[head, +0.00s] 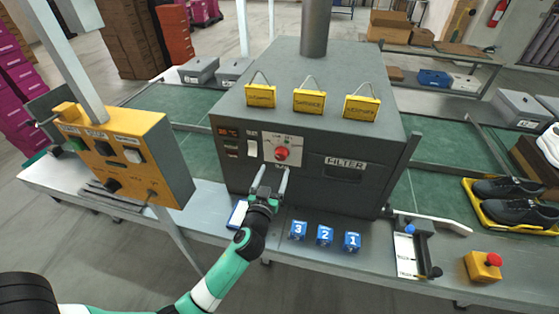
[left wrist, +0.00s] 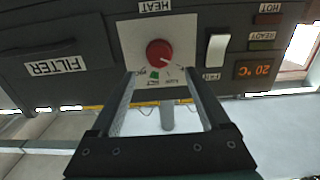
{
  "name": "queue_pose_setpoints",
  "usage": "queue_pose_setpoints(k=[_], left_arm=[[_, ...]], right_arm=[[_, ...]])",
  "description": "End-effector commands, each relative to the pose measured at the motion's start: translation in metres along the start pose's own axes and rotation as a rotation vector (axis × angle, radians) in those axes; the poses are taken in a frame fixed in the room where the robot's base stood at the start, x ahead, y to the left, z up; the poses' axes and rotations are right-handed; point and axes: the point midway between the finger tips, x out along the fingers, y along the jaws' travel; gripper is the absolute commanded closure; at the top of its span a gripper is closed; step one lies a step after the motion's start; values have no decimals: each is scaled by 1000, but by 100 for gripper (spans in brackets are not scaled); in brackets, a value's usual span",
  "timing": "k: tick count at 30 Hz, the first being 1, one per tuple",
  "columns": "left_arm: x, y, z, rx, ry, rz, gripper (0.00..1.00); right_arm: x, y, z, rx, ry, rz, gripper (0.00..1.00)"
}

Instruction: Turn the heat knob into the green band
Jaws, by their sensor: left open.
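The red heat knob (head: 282,153) sits on a white dial plate (head: 272,144) on the front of the dark grey oven. The knob's pointer is too small to read. My left gripper (head: 273,169) is open and empty, its fingers pointing at the panel just below the knob. In the left wrist view the fingertips (left wrist: 159,75) are on either side of the knob's line, apart from it. My right gripper is not in view.
A display (left wrist: 254,70) reads 20 °C beside a white switch (left wrist: 216,50). Blue numbered blocks (head: 325,236) stand on the bench in front of the oven (head: 355,145). A yellow control box (head: 125,152) stands left; black shoes (head: 508,200) lie in a yellow tray at right.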

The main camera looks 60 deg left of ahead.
Motion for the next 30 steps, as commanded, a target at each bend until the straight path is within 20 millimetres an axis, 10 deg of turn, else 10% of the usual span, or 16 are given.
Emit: queue_pose_setpoints(k=[9,20,30], left_arm=[[59,0,0,-1,1,0,20],[67,0,0,-1,1,1,22],[66,0,0,-1,1,1,83]], right_arm=[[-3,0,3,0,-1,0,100],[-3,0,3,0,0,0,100],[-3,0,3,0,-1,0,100]])
